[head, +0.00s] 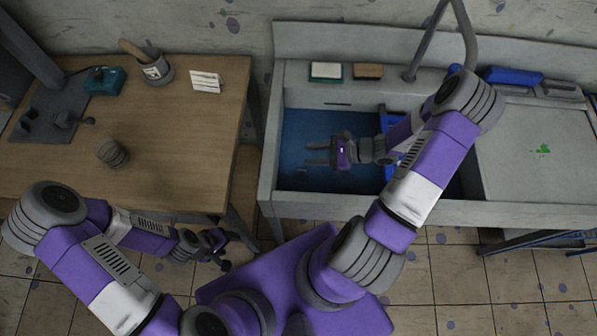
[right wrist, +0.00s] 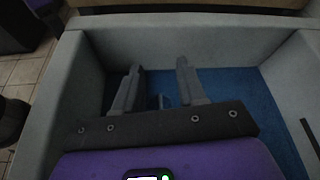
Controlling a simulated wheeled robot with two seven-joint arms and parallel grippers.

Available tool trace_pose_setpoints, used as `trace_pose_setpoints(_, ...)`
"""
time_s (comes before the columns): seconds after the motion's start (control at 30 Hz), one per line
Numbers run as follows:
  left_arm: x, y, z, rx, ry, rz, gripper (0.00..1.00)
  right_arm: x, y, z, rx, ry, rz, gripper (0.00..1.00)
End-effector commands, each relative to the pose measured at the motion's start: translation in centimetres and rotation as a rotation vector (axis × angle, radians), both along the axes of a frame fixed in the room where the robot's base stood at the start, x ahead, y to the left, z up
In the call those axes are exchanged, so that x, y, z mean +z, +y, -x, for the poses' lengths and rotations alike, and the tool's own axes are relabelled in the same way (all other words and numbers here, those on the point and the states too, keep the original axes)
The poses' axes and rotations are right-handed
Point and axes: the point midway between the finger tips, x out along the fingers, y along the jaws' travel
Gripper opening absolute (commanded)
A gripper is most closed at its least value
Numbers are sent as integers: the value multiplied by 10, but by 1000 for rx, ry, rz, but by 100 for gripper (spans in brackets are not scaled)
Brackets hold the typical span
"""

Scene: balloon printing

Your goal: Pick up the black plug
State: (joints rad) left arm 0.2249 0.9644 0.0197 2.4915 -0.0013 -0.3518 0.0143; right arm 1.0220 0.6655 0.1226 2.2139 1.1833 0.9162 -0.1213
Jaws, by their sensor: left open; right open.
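My right gripper (head: 308,154) is open over the blue floor of the sink basin (head: 300,125), its fingers pointing left. In the right wrist view, the open gripper (right wrist: 158,66) shows two separated fingers with blue floor between them. A small dark upright piece (right wrist: 160,101) shows between the fingers near their base; it may be the black plug, but it is too small and partly hidden to tell. A small dark spot (head: 301,171) also shows on the basin floor in the head view, just below the fingers. My left gripper (head: 226,248) is open and low, beside the wooden table.
The grey basin walls (right wrist: 85,85) stand close around the right gripper. A faucet (head: 410,72) rises behind, and a blue rack (head: 385,115) stands in the basin. The wooden table (head: 185,130) at left holds a pot (head: 158,72), a teal box (head: 104,82) and a ribbed cup (head: 112,153).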

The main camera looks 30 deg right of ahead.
Motion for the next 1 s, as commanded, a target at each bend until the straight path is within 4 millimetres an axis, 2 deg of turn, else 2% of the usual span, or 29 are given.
trace_pose_setpoints(0.03,-13,0,0,0,0,0,62,-13,0,0,0,0,0,40)
trace_pose_setpoints(0.2,-32,0,0,0,-1,0,62,-32,0,0,1,0,0,40)
trace_pose_setpoints(0.37,-38,0,0,0,-1,0,62,-46,0,0,1,1,-1,40)
trace_pose_setpoints(0.7,-54,0,-1,0,-1,0,62,-111,1,0,0,1,-2,40)
trace_pose_setpoints(0.77,-55,0,-1,0,-1,0,62,-118,1,0,1,1,-1,40)
trace_pose_setpoints(1.0,-56,0,-1,0,-1,0,62,-121,15,-11,2,0,0,40)
